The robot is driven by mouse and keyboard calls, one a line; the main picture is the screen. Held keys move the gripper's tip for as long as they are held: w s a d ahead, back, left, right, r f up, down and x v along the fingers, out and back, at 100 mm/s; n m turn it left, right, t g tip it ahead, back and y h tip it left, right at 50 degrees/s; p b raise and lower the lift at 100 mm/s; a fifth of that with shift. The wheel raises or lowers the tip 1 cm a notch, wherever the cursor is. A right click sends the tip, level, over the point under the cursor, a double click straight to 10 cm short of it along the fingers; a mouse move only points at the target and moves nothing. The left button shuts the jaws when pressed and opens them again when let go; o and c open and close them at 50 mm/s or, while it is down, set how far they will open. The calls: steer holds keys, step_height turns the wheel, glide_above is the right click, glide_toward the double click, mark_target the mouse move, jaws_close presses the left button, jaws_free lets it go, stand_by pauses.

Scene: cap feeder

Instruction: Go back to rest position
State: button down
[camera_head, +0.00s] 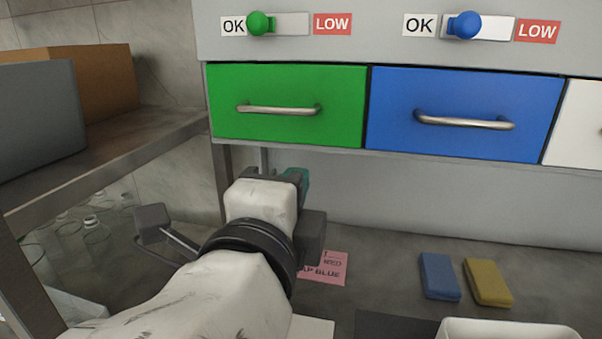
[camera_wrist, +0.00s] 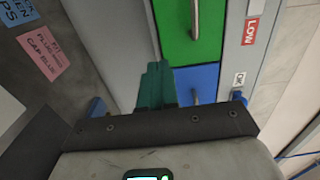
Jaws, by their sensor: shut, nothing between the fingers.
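My gripper (camera_wrist: 155,85) shows in the wrist view as teal fingers held together, with nothing between them. In the head view only a bit of teal (camera_head: 301,178) shows past my wrist, below the green drawer (camera_head: 285,125). My arm reaches in from the bottom of the head view. The green drawer and the blue drawer (camera_head: 460,95) are both closed, and the fingers appear clear of their handles. The green knob (camera_head: 259,23) and the blue knob (camera_head: 465,25) both sit at the OK end of their slots.
A pink note (camera_head: 325,270) lies on the counter, partly behind my arm. A blue block (camera_head: 439,277) and a yellow block (camera_head: 488,282) lie to the right, near a white tray (camera_head: 510,328). Clear bottles (camera_head: 95,230) stand under the left shelf (camera_head: 110,155), which carries boxes.

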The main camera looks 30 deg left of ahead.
steer(key=shift+v, duration=1.45)
